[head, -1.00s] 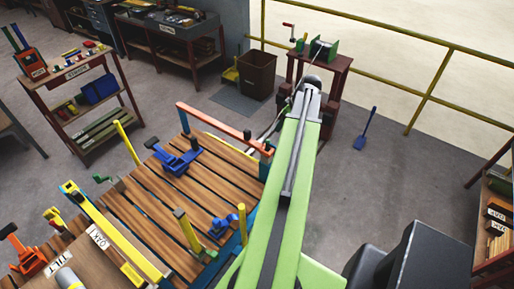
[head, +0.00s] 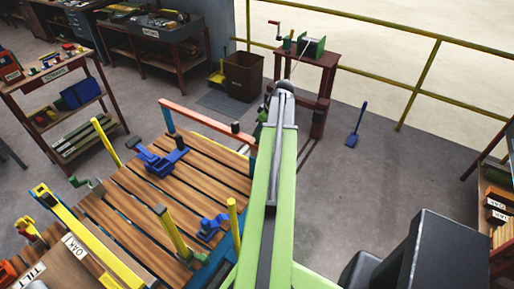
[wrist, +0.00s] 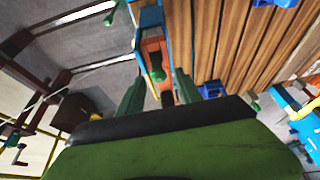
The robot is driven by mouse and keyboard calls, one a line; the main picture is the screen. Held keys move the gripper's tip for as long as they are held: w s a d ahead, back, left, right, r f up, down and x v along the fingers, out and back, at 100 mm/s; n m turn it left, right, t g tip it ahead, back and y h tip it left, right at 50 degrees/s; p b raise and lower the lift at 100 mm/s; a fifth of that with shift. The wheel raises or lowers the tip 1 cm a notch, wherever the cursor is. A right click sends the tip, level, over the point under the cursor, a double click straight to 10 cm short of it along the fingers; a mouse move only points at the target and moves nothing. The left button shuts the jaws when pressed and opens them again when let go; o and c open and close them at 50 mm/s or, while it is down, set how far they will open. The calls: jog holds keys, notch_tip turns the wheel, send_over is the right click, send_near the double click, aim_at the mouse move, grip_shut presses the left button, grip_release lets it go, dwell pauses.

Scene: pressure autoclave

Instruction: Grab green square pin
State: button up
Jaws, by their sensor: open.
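A small green pin (wrist: 157,75) shows in the wrist view at the orange and blue end piece of the frame; its square shape is not clear here. My gripper (wrist: 159,94) is open, with one dark green finger on each side of the pin in the picture. I cannot tell how far the fingertips are from it, and no contact shows. In the head view a dark upright pin (head: 236,127) stands on the orange bar (head: 200,118); I cannot tell if it is the same one. My arm hides most of the gripper there.
The slatted wooden table (head: 150,205) carries yellow posts, a blue clamp (head: 160,160) and a smaller blue clamp (head: 213,227). A stand with a green winch (head: 312,46) and a brown bin (head: 243,77) are behind.

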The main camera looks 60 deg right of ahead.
aim_at(257, 144)
jog(key=b+x, duration=0.4)
jog(key=x, duration=0.1)
jog(key=shift+s+d, duration=0.15)
jog(key=shift+s, duration=0.05)
grip_shut()
dwell(1.1)
